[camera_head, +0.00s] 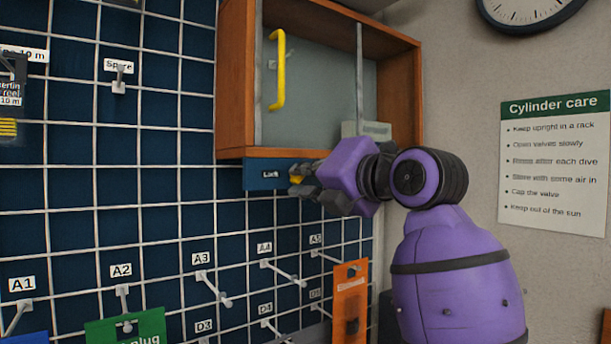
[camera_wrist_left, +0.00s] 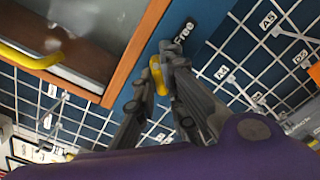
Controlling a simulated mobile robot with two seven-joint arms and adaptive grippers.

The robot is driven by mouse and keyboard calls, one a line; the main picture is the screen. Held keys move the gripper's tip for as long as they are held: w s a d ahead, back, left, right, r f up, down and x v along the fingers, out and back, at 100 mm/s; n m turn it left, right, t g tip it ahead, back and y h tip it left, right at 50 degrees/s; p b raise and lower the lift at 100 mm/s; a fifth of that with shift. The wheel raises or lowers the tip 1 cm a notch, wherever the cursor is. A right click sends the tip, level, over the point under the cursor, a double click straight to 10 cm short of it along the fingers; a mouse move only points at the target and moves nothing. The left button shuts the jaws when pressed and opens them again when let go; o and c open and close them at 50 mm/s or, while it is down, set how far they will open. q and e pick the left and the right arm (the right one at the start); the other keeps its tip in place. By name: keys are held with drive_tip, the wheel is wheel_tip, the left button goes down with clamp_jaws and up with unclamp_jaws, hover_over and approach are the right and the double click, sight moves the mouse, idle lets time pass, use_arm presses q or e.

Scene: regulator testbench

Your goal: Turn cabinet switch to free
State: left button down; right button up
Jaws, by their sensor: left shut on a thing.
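The cabinet switch has a yellow knob (camera_head: 294,175) on a dark blue panel (camera_head: 254,184) just under the wooden cabinet (camera_head: 237,90). A "Lock" label (camera_head: 270,174) is left of the knob. In the wrist view a "Free" label (camera_wrist_left: 184,33) sits on the panel past the fingertips. My left gripper (camera_head: 298,181) reaches in from the right, with its grey fingers shut on the knob; in the wrist view the yellow knob (camera_wrist_left: 157,76) shows between the fingertips. The fingers cover much of the knob, so its exact angle is unclear. My right gripper is not in view.
The cabinet's glass door has a yellow handle (camera_head: 278,70) above my gripper. A white wire grid with hooks (camera_head: 213,290) spans the wall at left and below. An orange tag (camera_head: 350,300) hangs below. A "Cylinder care" poster (camera_head: 555,165) is at right.

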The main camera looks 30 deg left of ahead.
use_arm(q)
drive_tip(key=shift+r, duration=0.1)
drive_tip(key=c, duration=1.8)
unclamp_jaws()
drive_tip(key=shift+d, duration=0.1)
drive_tip(key=v, duration=1.2)
